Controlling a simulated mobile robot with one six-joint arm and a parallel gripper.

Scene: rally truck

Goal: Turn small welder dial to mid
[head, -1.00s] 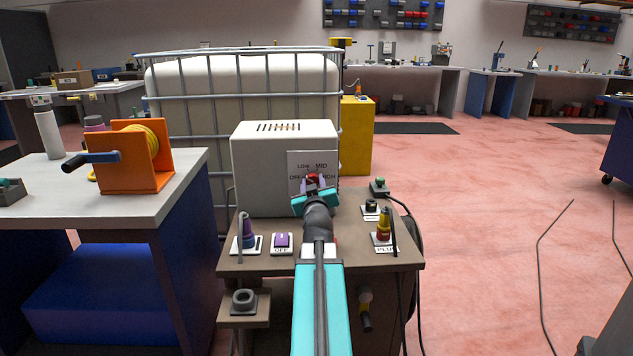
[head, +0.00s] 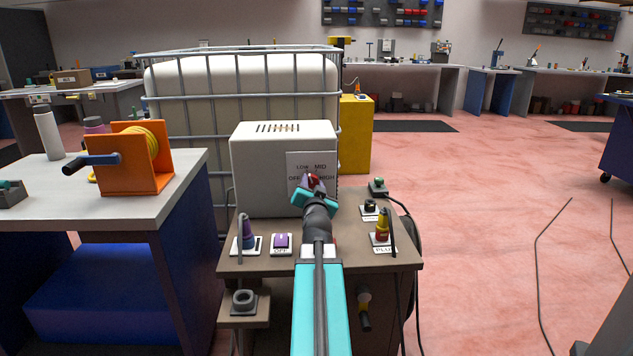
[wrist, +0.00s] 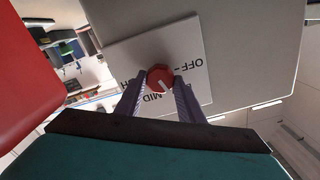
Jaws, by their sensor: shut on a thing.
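The white welder box (head: 270,170) stands on a brown bench. On its front is a panel (head: 325,160) lettered OFF, LOW, MID and HIGH. My gripper (head: 314,184) is at this panel, its teal body tilted down to the right, and covers most of the dial. In the wrist view my two purple fingers (wrist: 159,84) are shut on the red dial (wrist: 159,76), one on each side. A white mark on the dial points to the lower right in that view, a little to the right of MID. The LOW lettering is hidden there, apparently by a finger.
On the bench are a purple switch (head: 281,243) marked OFF, a blue-purple plug (head: 247,235), a yellow-red plug (head: 382,227) and a black knob (head: 370,207). A table with an orange winch (head: 135,160) stands left. Open floor (head: 480,220) lies right.

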